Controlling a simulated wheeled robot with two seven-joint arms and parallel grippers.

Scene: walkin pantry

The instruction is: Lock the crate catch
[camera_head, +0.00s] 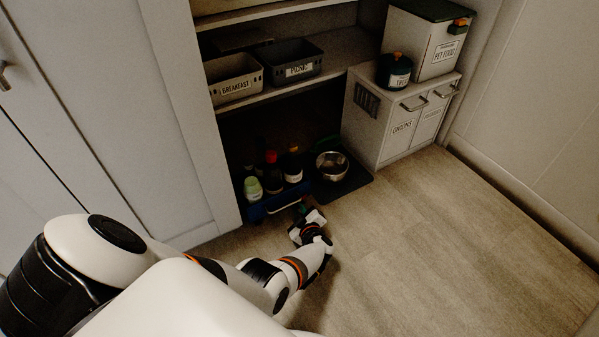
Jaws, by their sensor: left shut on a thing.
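A blue crate (257,211) with several bottles stands on the floor in the dark bay under the shelf. A pale handle (283,205) shows on its front. My left gripper (306,213) is low by the crate's front right corner, shut on a small part there that looks like the crate catch. The gripper's own fingers hide most of this part, so its position cannot be told. My right gripper is not in view.
A steel bowl (332,165) sits on a dark mat (345,187) right of the crate. A white cabinet (381,129) bears a pet food bin (425,48) and a dark jar (395,70). Breakfast (235,88) and picnic (299,70) baskets sit above. The floor (440,240) at right is clear.

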